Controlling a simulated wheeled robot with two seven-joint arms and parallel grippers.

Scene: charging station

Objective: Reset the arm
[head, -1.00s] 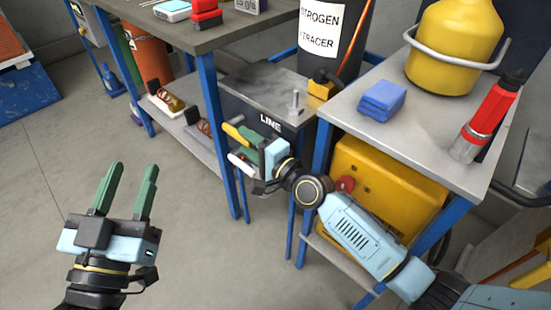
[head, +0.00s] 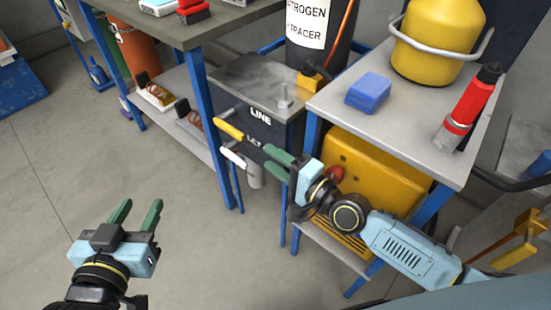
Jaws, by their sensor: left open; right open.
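My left gripper (head: 138,206) is at the lower left of the head view, open and empty, with its two green fingers pointing up over bare floor. My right gripper (head: 267,158) is near the middle, open, with its green fingers pointing left toward the front of a dark box marked LINE (head: 265,138). A yellow handle (head: 229,128) and a white handle (head: 233,157) stick out from that box. They are just left of the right fingertips, with a visible gap, and nothing shows between the fingers.
A blue-legged table holds a blue block (head: 368,92), a yellow tank (head: 437,40) and a red cylinder (head: 470,105). A yellow case (head: 365,180) sits below it, close behind my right arm. Another workbench (head: 185,35) stands at the upper left. Floor at left is clear.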

